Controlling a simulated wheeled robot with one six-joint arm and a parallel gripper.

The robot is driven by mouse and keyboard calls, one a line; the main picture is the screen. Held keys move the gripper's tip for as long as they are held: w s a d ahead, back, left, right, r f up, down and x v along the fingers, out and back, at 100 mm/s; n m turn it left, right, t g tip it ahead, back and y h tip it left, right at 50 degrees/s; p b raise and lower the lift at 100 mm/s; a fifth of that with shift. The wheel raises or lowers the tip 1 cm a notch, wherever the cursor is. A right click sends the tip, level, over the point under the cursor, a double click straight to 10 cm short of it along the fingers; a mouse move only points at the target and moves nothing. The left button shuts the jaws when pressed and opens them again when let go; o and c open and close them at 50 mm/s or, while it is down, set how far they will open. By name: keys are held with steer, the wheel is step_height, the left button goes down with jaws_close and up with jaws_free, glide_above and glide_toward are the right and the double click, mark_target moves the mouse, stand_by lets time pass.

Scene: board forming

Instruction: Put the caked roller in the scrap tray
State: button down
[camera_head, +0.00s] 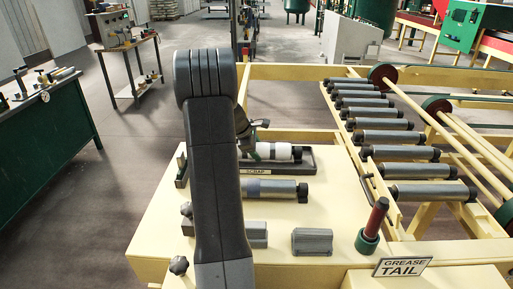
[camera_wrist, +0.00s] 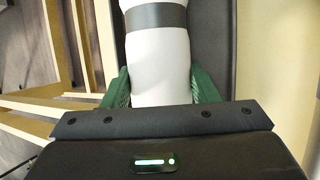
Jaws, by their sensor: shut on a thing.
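The caked roller (camera_head: 275,152) is white with dark ends. It lies lengthwise in or just over the dark scrap tray (camera_head: 312,166), whose front label reads SCRAP; I cannot tell whether it touches the floor. In the wrist view the roller (camera_wrist: 158,55) shows white with a grey band, above the dark tray (camera_wrist: 208,40). My gripper (camera_wrist: 160,88) has a green finger on each side of the roller and is shut on it. In the head view my gripper (camera_head: 252,152) is partly hidden behind my arm.
A grey roller (camera_head: 275,189) lies in front of the tray on the cream table (camera_head: 335,205). A grey block (camera_head: 312,241) and a red-handled tool in a green cup (camera_head: 368,240) stand nearer. Several grey rollers (camera_head: 388,138) line the conveyor at right.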

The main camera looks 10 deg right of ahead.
steer(key=shift+f+b, duration=0.45)
steer(key=shift+f, duration=0.2)
stand_by(0.6)
steer(key=shift+c, duration=2.3)
jaws_free()
steer(key=o, duration=0.3)
steer(key=shift+f, duration=0.15)
steer(key=b+v, duration=0.1)
steer(key=v, duration=1.3)
steer(key=shift+f, duration=0.15)
